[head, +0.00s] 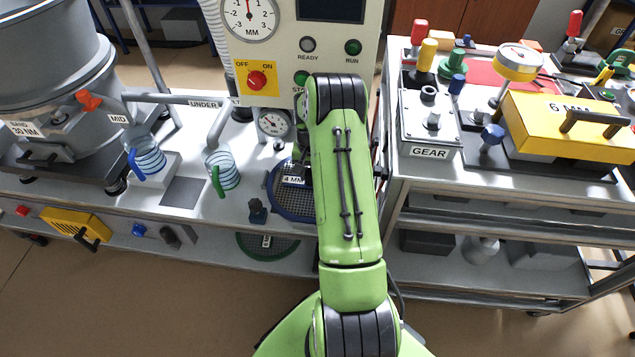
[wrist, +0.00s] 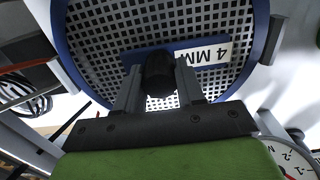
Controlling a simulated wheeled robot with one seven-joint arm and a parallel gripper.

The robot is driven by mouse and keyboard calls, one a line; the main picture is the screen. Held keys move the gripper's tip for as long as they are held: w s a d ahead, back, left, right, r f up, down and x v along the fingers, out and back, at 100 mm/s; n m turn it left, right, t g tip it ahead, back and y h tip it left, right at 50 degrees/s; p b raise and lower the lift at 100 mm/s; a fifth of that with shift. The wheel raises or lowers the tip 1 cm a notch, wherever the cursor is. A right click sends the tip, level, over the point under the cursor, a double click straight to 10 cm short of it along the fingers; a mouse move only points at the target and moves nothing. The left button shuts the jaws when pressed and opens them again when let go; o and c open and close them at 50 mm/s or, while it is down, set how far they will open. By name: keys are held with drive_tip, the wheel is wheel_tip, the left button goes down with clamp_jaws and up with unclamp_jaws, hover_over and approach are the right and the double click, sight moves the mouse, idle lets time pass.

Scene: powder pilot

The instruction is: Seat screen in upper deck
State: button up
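The round screen with a blue rim, dark mesh and a "4 MM" label (head: 282,205) is at the bench top in the head view, partly hidden by my green arm. In the wrist view the screen (wrist: 100,45) fills the upper middle, with a black knob (wrist: 160,72) on its label bar. My gripper (wrist: 160,88) has one finger on each side of this knob, seemingly touching it. I cannot tell whether the screen rests on the bench or is slightly raised. The large grey sieve machine (head: 50,60) stands at the left; no deck marked upper can be made out.
Clear jugs with a blue handle (head: 148,158) and a green handle (head: 222,172) stand left of the screen. A control panel (head: 300,50) rises behind. Another round screen (head: 268,245) lies on the lower shelf. A crowded cart (head: 430,180) stands at the right.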

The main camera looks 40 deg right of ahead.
clamp_jaws()
drive_tip(key=shift+r+p, duration=1.9)
drive_tip(key=shift+r, duration=0.75)
